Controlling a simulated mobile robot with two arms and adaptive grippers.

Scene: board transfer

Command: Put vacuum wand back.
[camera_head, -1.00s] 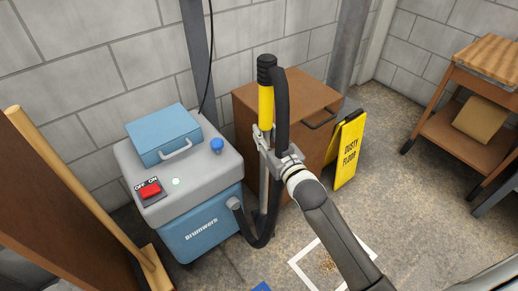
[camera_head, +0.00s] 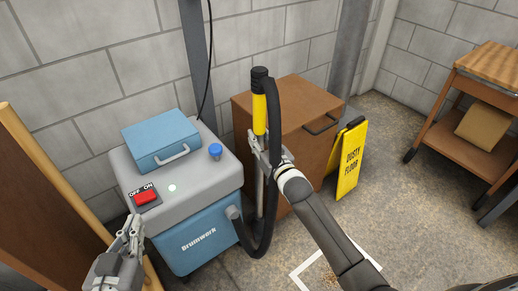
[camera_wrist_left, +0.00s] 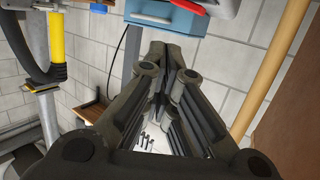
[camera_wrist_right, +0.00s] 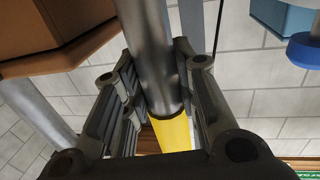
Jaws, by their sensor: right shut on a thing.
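The vacuum wand has a yellow grip (camera_head: 259,114), a black top and a metal tube (camera_wrist_right: 148,40), and stands nearly upright right of the grey and blue vacuum (camera_head: 198,235). A black hose (camera_head: 280,110) curves from its top down to the vacuum's side. My right gripper (camera_head: 262,152) is shut around the metal tube beside the yellow part, with fingers on both sides in the right wrist view. My left gripper (camera_head: 132,230) is in front of the vacuum's left side, empty, its fingertips together in the left wrist view (camera_wrist_left: 162,60). The wand's lower end is hidden.
A blue case (camera_head: 160,142), a blue knob (camera_head: 215,150) and a red switch (camera_head: 146,196) are on the vacuum's top. A brown cabinet (camera_head: 290,105) stands behind the wand. A yellow sign (camera_head: 349,160) and a wooden cart (camera_head: 465,125) are right. A broom handle (camera_head: 50,165) leans left.

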